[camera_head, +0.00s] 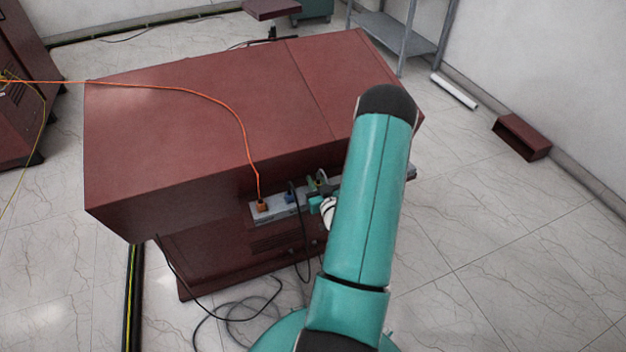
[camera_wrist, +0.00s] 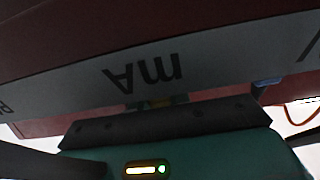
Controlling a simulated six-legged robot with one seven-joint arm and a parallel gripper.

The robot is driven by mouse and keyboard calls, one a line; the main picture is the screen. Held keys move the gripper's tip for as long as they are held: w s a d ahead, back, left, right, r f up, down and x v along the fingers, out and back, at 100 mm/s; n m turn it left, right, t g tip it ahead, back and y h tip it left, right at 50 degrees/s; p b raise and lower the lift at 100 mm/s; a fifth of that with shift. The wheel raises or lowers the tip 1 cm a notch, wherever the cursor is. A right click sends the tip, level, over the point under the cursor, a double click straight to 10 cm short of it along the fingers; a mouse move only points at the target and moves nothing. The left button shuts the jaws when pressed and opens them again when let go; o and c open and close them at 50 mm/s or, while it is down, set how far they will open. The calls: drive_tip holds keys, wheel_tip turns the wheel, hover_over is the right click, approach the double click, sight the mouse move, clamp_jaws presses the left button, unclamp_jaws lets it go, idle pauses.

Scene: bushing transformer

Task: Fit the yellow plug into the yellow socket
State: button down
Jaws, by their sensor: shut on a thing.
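A pale panel (camera_head: 285,212) with sockets runs along the front of a dark red cabinet. My gripper (camera_head: 317,203) is at this panel, largely hidden behind my teal arm in the head view. In the wrist view, my gripper's dark bar and teal body lie close below the panel face (camera_wrist: 230,72), which bears upside-down "mA" lettering. The fingertips and the yellow socket are hidden, and I cannot tell whether the plug is inside the socket.
An orange plug (camera_head: 262,206) with an orange cable sits at the panel's left end. A blue plug or socket (camera_head: 290,197) and a black cable (camera_head: 301,240) are close beside my gripper. The cabinet top (camera_head: 210,120) overhangs the panel.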

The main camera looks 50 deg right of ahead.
drive_tip(key=shift+f, duration=0.3)
drive_tip(key=shift+a, duration=0.1)
drive_tip(key=shift+f, duration=0.15)
drive_tip(key=c, duration=1.3)
unclamp_jaws()
